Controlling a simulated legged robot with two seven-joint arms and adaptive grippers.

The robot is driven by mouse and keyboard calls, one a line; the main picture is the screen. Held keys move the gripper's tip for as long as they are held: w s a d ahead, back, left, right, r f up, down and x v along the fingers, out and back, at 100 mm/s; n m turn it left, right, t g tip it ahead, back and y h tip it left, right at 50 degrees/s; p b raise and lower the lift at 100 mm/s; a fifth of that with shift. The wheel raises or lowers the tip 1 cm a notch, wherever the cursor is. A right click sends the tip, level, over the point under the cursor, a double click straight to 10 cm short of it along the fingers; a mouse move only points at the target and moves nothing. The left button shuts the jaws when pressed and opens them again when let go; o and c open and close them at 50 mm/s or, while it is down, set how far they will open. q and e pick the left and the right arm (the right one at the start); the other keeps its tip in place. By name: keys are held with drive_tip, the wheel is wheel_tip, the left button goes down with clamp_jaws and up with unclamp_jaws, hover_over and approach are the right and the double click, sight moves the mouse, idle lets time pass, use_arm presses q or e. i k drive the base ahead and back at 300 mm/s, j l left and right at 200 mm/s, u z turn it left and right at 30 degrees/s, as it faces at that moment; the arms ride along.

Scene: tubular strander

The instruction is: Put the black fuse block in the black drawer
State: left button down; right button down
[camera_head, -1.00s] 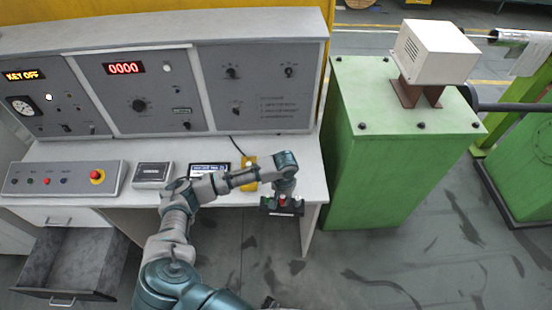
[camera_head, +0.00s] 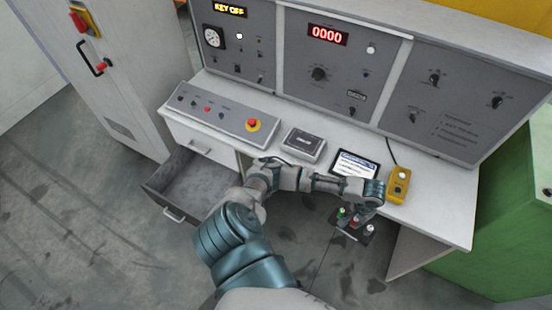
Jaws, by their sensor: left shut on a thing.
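The black fuse block (camera_head: 346,233), with green, white and red parts on top, hangs in front of the desk's front edge, above the floor. My left gripper (camera_head: 358,218) is shut on it from above; the fingers partly cover the block. The black drawer (camera_head: 194,187) is pulled open under the left end of the desk, to the left of my left arm. Its inside looks empty where it shows, and its right part is partly hidden by my arm. My right gripper is not in view.
The desk (camera_head: 437,215) carries a button panel with a red knob (camera_head: 252,125), a grey box (camera_head: 303,144), a tablet (camera_head: 356,164) and a yellow pendant (camera_head: 398,185). A closed white drawer (camera_head: 200,145) sits above the open one. A grey cabinet (camera_head: 118,75) stands left; floor in front is clear.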

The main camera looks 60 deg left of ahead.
sight(202, 191)
drive_tip(key=k+j, duration=0.15)
drive_tip(key=j, duration=0.25)
drive_tip(key=k+j, duration=0.2)
drive_tip(key=j, duration=0.15)
drive_tip(key=k+j, duration=0.15)
drive_tip(key=j, duration=0.25)
drive_tip(key=k+j, duration=0.2)
drive_tip(key=j, duration=0.15)
drive_tip(key=k+j, duration=0.15)
drive_tip(key=j, duration=0.25)
drive_tip(key=k+j, duration=0.2)
drive_tip(key=j, duration=0.15)
